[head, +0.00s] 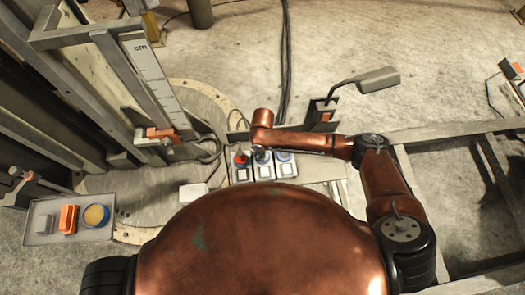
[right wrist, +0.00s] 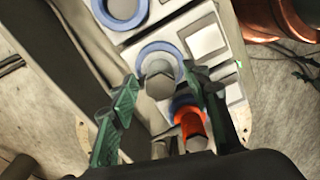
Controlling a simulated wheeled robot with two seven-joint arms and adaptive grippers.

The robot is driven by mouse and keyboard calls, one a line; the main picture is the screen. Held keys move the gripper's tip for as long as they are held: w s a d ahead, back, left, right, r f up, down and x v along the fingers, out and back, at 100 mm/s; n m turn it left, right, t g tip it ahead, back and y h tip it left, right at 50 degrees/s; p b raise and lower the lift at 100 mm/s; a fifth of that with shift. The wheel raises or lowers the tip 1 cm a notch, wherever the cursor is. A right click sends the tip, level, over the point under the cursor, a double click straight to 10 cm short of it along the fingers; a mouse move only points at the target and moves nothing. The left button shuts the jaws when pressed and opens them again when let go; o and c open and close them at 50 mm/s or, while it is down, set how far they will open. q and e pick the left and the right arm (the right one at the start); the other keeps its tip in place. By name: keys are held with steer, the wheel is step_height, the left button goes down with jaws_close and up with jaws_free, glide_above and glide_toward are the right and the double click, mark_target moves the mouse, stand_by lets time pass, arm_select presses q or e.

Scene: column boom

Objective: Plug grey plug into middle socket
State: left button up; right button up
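A panel with three blue-ringed sockets (head: 251,176) lies ahead of my body. The grey plug (right wrist: 159,82) stands at the middle socket (right wrist: 177,53) in the right wrist view. Its lower end is hidden, so I cannot tell how deep it sits. My right gripper (right wrist: 161,78) has its green fingers on either side of the plug, with small gaps showing at the tips. A red plug (right wrist: 190,122) stands at a neighbouring socket; it also shows in the head view (head: 240,159). The third socket (right wrist: 121,9) is empty. My left gripper is out of view.
A tray (head: 45,237) with a grey block, an orange piece and a yellow round tin lies at the left. A metal frame with a marked scale (head: 148,72) stands behind it. A dark lamp-like fixture (head: 377,80) rises behind the panel. Frame bars (head: 455,130) run at the right.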

step_height(320, 180, up, 12)
stand_by(0.7)
stand_by(0.4)
